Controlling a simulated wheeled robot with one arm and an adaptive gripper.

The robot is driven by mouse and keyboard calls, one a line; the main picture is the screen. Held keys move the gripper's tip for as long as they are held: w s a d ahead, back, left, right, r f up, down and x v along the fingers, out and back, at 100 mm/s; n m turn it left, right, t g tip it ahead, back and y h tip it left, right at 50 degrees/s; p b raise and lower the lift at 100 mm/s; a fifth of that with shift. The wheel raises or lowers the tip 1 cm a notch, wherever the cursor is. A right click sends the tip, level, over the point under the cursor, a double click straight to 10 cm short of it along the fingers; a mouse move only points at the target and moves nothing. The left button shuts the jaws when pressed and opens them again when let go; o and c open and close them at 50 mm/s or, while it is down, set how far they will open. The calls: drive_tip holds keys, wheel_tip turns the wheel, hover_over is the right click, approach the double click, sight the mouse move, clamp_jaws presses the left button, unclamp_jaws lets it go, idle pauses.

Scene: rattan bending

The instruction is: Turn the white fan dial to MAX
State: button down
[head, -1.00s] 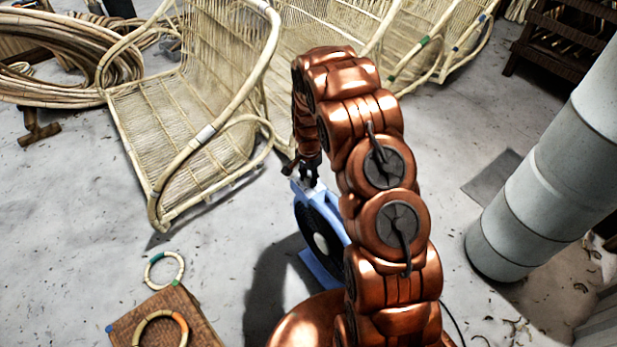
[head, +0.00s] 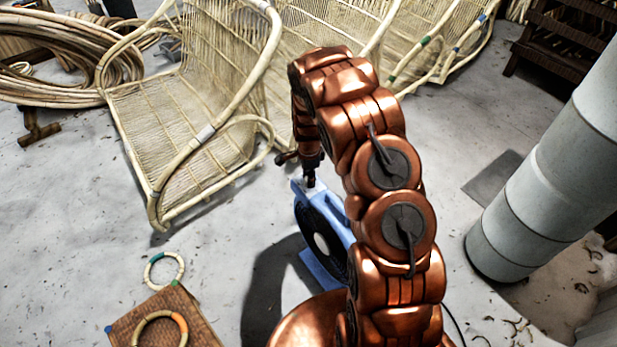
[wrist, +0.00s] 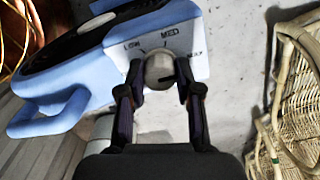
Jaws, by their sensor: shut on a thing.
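The white fan dial (wrist: 158,70) sits on the pale panel of the blue fan (wrist: 75,70) in the wrist view, between my gripper's fingers. The panel reads LOW, MED and MAX from left to right. A dark mark on the dial lies near its lower right side; which label the dial is set to I cannot tell. My gripper (wrist: 158,90) is shut on the dial, a finger at each side. In the head view the blue fan (head: 321,240) stands on the floor, partly hidden by my arm, with my gripper (head: 309,180) at its top; the dial is hidden there.
Rattan chairs (head: 185,120) stand behind and left of the fan. A woven box (head: 190,320) with rattan rings is at the lower left. A thick grey pipe (head: 545,170) rises on the right. Bare floor lies between the fan and the pipe.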

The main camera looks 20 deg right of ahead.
drive_tip(key=c, duration=0.8)
unclamp_jaws()
wheel_tip(320, 180, up, 12)
idle(0.4)
drive_tip(key=shift+r, duration=0.1)
